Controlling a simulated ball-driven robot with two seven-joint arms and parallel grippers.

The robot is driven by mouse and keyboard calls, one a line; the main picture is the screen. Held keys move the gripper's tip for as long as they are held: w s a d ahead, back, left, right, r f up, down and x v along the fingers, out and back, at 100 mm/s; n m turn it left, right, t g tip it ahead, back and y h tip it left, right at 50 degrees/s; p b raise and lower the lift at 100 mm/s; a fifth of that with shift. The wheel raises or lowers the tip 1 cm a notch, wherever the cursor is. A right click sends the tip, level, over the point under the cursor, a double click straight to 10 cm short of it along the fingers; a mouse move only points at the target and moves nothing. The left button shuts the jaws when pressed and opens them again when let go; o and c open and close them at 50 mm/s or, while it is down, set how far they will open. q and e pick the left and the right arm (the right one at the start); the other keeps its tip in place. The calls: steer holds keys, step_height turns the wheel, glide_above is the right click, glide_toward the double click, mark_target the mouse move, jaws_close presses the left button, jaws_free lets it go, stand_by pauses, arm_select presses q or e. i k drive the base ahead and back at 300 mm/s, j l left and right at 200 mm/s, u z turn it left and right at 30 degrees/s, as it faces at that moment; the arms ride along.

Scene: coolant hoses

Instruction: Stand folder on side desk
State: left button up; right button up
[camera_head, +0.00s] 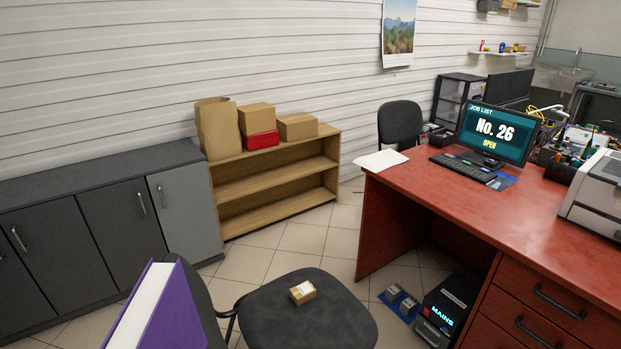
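A purple folder (176,318) with a white page block shows large and close at the bottom left. It is tilted, and its lower part is cut off by the bottom edge of the picture. What holds or supports it is hidden. Neither of my grippers shows in the head view. A red-topped desk (420,188) stands on the right. I cannot tell whether this is the side desk.
An office chair (330,325) with a small box (302,292) on its seat stands in front. The desk bears a monitor (495,132), keyboard (462,167), papers (381,160) and printer (597,195). Dark cabinets (120,230) and a wooden shelf (275,185) line the wall.

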mark_target(511, 224)
steer(key=i+l+u, duration=0.1)
steer(key=l+u, duration=1.4)
steer(key=u, duration=0.2)
steer(key=i+l, duration=0.1)
steer(key=l, duration=0.4)
steer(key=i+l+z, duration=0.15)
steer(key=l, duration=0.35)
steer(key=z, duration=0.45)
steer(key=l+z, duration=0.1)
steer(key=z, duration=0.35)
steer(key=i+z, duration=0.1)
steer(key=z, duration=0.35)
steer(key=l+z, duration=0.1)
steer(key=z, duration=0.35)
steer(key=i+z, duration=0.1)
steer(key=z, duration=0.75)
steer(key=i+z, duration=0.1)
steer(key=z, duration=0.8)
